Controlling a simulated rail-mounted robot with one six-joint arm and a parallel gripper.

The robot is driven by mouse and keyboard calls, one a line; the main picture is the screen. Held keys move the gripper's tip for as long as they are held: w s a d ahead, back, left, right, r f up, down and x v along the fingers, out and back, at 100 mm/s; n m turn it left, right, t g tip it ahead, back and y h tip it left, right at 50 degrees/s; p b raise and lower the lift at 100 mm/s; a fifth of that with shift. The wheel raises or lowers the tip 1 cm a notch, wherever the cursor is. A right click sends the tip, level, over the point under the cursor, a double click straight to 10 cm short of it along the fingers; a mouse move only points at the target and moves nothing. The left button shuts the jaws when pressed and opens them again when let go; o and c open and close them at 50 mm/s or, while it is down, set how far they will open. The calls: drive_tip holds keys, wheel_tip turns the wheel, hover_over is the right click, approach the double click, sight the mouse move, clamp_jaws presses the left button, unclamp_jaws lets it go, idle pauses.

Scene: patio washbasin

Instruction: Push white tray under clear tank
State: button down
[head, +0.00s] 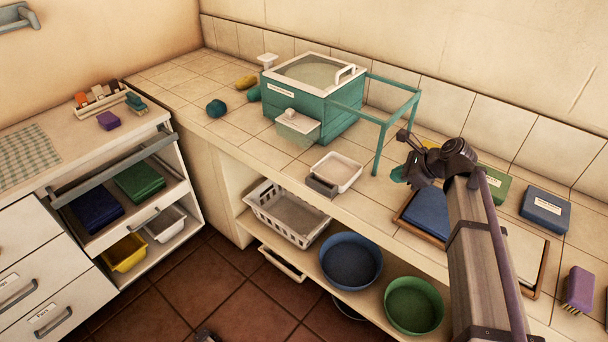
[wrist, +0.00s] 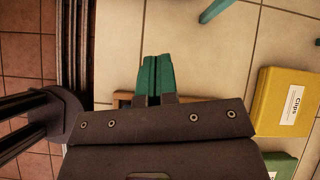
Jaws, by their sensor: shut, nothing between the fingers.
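The small white tray (head: 345,170) lies on the tiled counter near its front edge, with a dark grey block-like part (head: 321,186) at its near left side. A small clear tank (head: 297,128) with a pale lid sticks out from the front of a teal box (head: 340,118), above the counter. The tray is to the right of and nearer than the tank, not beneath it. My gripper (head: 398,174) is to the right of the tray, apart from it. Its teal fingers are together and empty in the wrist view (wrist: 158,75). The tray is not in the wrist view.
A teal open frame (head: 378,150) stands right of the box; its leg shows in the wrist view (wrist: 214,10). A wood-edged tray with a blue item (head: 428,214) lies below my gripper. A yellow Clips box (wrist: 285,102) is nearby. A basket (head: 287,212) and bowls sit on the shelf below.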

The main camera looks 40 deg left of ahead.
sight(356, 177)
drive_tip(key=a+f+m+b, duration=0.1)
drive_tip(key=a+f+b, duration=0.2)
drive_tip(key=a+f+m+b, duration=0.2)
drive_tip(key=f+b, duration=0.2)
drive_tip(key=shift+s+a+m+b, duration=0.1)
drive_tip(key=shift+a+m+b, duration=0.2)
drive_tip(key=shift+a, duration=0.1)
drive_tip(key=a, duration=0.3)
drive_tip(key=shift+s+a+r, duration=0.25)
drive_tip(key=shift+a+r, duration=0.05)
drive_tip(key=shift+a, duration=0.05)
drive_tip(key=shift+a+p, duration=0.3)
